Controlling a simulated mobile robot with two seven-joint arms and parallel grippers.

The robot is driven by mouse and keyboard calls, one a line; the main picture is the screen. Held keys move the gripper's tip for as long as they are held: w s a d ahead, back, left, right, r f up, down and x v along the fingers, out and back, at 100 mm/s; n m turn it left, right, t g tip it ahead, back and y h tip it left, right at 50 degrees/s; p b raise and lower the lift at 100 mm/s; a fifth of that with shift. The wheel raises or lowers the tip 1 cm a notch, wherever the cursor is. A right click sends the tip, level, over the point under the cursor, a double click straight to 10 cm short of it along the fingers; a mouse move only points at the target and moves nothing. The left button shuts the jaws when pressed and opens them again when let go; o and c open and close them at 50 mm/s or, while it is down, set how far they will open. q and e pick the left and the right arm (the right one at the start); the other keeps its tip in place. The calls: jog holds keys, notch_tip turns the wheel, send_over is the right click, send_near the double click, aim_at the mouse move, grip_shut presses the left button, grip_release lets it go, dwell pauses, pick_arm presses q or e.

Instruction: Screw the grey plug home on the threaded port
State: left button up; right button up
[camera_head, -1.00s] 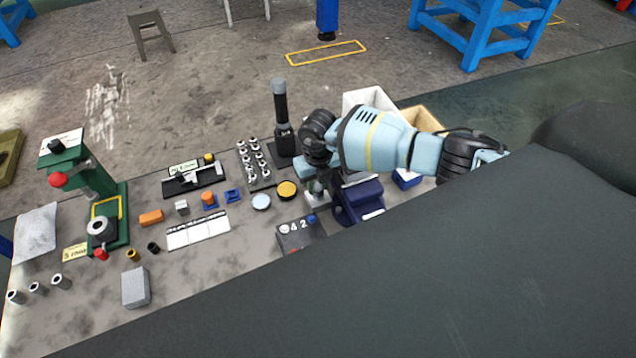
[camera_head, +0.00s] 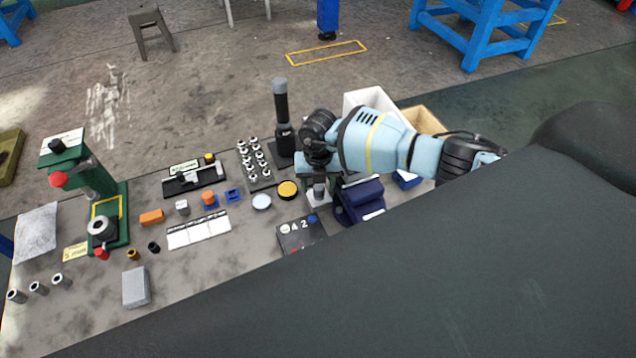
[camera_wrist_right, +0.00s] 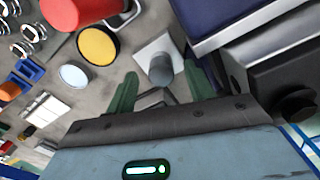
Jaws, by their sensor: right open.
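The grey plug (camera_head: 318,190) stands upright on the white block (camera_head: 319,204) near the middle of the bench. In the right wrist view the plug (camera_wrist_right: 161,71) rises from the same pale block (camera_wrist_right: 155,46). My right gripper (camera_head: 318,177) is over the plug. Its green fingers are spread, one on each side of the plug, with gaps showing in the right wrist view (camera_wrist_right: 160,68). The threads of the port are hidden under the plug, so I cannot tell how deep it sits. My left gripper is out of view.
A dark blue fixture (camera_head: 360,199) stands close to the right of the block. A dark panel (camera_head: 300,235) marked "4 2" lies in front. A yellow-topped disc (camera_head: 288,189) and a pale disc (camera_head: 261,201) lie left. A black post (camera_head: 281,115) stands behind.

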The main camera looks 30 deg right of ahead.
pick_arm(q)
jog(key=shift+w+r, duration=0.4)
pick_arm(e)
jog(key=shift+r, duration=0.1)
jog(key=shift+c, duration=0.7)
jog(key=shift+n, duration=0.9)
pick_arm(q)
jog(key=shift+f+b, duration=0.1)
jog(key=shift+b, duration=0.25)
pick_arm(e)
jog(key=n, duration=0.3)
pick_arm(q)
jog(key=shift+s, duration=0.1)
pick_arm(e)
jog(key=shift+n, duration=0.3)
jog(key=n, duration=0.2)
jog(key=shift+n+b, duration=0.3)
jog(key=shift+n, duration=0.1)
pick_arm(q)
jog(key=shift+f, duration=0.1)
pick_arm(e)
jog(key=shift+n, duration=1.1)
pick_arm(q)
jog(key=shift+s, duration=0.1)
